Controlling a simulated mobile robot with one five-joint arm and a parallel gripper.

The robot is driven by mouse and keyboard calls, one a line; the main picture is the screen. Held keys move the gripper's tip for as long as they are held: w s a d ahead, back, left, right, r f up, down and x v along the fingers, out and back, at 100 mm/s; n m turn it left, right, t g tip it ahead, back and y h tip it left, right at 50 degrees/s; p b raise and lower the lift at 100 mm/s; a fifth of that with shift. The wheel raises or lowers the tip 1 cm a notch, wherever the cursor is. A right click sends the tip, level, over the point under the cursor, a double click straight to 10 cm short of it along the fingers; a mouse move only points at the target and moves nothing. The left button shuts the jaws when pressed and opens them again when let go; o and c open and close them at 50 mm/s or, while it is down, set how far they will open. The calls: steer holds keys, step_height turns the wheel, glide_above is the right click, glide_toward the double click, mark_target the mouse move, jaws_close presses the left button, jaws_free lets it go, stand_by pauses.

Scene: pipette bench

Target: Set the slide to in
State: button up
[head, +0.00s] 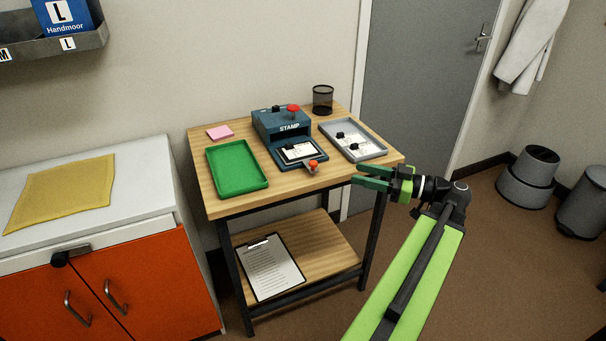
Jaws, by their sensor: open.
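The blue stamp machine (285,124), lettered STAMP, stands on the wooden table and has a red button on top. Its slide (321,154) sticks out at the front, clear of the housing, with a white card (298,151) on it. An orange-red knob (313,164) stands at the slide's front edge, close to the table's front edge. My gripper (358,176) is open and empty, to the right of the knob and apart from it, with its fingers pointing left near the table's front right edge.
A green tray (222,184), empty, lies left of the stamp machine. A grey tray (380,152) with cards and small black-knobbed items lies to its right. A black mesh cup (323,99) and pink notes (219,132) stand behind. A clipboard (270,268) lies on the lower shelf.

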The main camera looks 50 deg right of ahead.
steer(key=x, duration=1.7)
steer(key=shift+w+a, duration=0.1)
steer(key=shift+w, duration=0.15)
jaws_close()
stand_by(0.6)
